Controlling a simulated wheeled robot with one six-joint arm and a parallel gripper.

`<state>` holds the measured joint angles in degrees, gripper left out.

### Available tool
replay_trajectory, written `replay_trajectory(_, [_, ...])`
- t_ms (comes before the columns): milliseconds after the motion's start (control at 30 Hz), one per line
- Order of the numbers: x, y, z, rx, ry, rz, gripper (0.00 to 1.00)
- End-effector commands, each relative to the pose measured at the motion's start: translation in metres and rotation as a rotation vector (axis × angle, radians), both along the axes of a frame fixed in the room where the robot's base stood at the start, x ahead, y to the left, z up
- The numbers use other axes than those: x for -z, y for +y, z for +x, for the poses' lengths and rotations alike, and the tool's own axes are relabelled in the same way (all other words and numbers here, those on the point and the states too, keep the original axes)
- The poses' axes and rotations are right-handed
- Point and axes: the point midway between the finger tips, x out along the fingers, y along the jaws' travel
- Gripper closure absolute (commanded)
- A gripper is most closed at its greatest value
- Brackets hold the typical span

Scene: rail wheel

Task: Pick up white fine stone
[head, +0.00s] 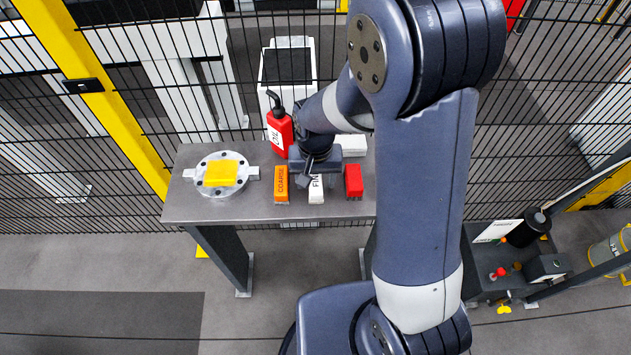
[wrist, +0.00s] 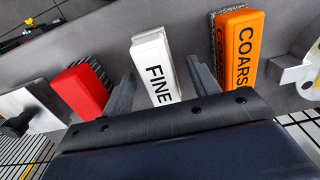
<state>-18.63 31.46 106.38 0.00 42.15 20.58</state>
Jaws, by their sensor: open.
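The white fine stone (head: 316,189) lies on the grey table between an orange block and a red block. In the wrist view the white stone (wrist: 156,66), with the word FINE on it, lies ahead between the two fingers. My gripper (wrist: 163,80) is open and holds nothing. I cannot tell how high the fingers are above the stone.
The orange COARSE stone (head: 281,185) and a red block (head: 353,181) flank the white stone closely. A red bottle (head: 279,132) stands behind. A round flange with a yellow block (head: 222,173) is at left. A wire fence runs behind the table (head: 240,211).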

Motion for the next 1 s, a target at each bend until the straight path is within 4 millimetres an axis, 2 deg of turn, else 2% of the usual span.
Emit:
replay_trajectory(67, [-0.0001,0.0000,0.0000,0.000,0.000,0.000,0.44])
replay_trajectory(700, [-0.0004,0.0000,0.0000,0.000,0.000,0.000,0.96])
replay_trajectory(1000, [-0.0046,0.0003,0.0007,0.000,-0.003,0.001,0.97])
